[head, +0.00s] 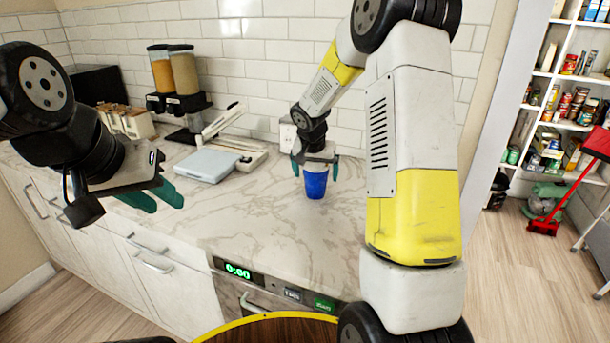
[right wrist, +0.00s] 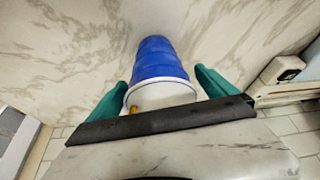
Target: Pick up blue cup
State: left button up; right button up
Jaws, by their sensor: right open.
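The blue cup (head: 315,184) stands on the marble counter (head: 262,222), below my right gripper (head: 315,165). The right gripper comes down over it with one teal finger on each side of the cup. In the right wrist view the blue cup (right wrist: 158,62) with its white rim lies between the two teal fingers of my right gripper (right wrist: 160,95), with small gaps seeming to show beside it. The right gripper is open. My left gripper (head: 155,195) is at the left, over the counter's front edge, its teal fingers apart and empty.
A pale blue flat scale-like device (head: 205,165) and a white-armed tool (head: 222,125) lie left of the cup. Cereal dispensers (head: 175,80) stand at the back left. A tiled wall bounds the counter behind. The counter in front of the cup is clear.

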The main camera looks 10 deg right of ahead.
jog(key=shift+c, duration=0.5)
jog(key=c, duration=1.3)
